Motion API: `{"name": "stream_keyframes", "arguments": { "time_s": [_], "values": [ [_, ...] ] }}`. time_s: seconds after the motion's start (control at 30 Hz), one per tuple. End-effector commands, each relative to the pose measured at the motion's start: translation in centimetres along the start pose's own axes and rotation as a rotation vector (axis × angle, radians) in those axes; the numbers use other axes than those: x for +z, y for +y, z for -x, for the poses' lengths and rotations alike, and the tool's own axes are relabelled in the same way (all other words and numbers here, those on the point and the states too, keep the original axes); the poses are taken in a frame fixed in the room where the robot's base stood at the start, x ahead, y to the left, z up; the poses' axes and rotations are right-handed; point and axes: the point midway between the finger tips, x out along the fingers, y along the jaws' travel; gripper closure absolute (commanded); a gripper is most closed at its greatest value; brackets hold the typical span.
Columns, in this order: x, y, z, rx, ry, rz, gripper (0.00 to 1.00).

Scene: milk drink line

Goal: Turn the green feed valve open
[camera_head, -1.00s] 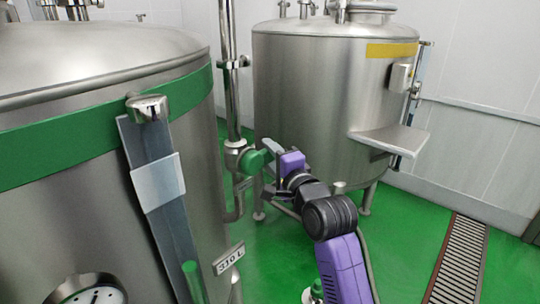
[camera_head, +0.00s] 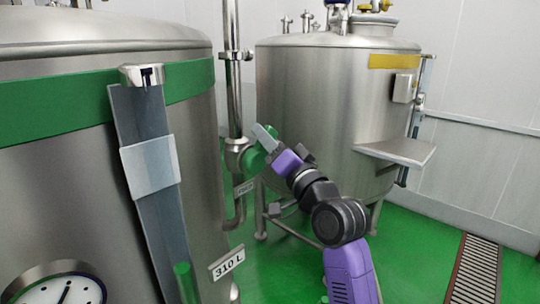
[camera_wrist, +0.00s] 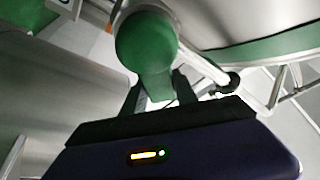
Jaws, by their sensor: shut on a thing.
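The green feed valve (camera_head: 252,160) sits on the steel vertical pipe between the two tanks in the head view. Its green round hub (camera_wrist: 147,42) and handle (camera_wrist: 154,84) fill the upper middle of the wrist view. My gripper (camera_wrist: 157,92) has its two fingers on either side of the handle and is shut on it. In the head view my gripper (camera_head: 268,141) reaches the valve from the right, tilted, with a grey finger pointing up and left. The handle is mostly hidden there by my gripper.
A large steel tank with a green band (camera_head: 60,108) stands close on the left, with a gauge (camera_head: 62,292) and a 310 L plate (camera_head: 227,262). A second tank with a yellow band (camera_head: 393,61) and side shelf (camera_head: 398,151) stands behind right. The green floor has a drain grate (camera_head: 474,275).

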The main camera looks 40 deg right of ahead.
Motion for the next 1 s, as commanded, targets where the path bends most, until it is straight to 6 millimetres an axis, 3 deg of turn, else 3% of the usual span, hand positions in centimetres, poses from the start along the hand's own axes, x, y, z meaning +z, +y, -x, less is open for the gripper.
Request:
{"name": "stream_keyframes", "arguments": {
  "time_s": [0.6,1.0],
  "values": [
    [1.3,-2.5,0.5,-0.206,-0.004,0.499,1.00],
    [1.6,-3.5,0.6,-0.268,-0.006,0.649,1.00]
  ]
}}
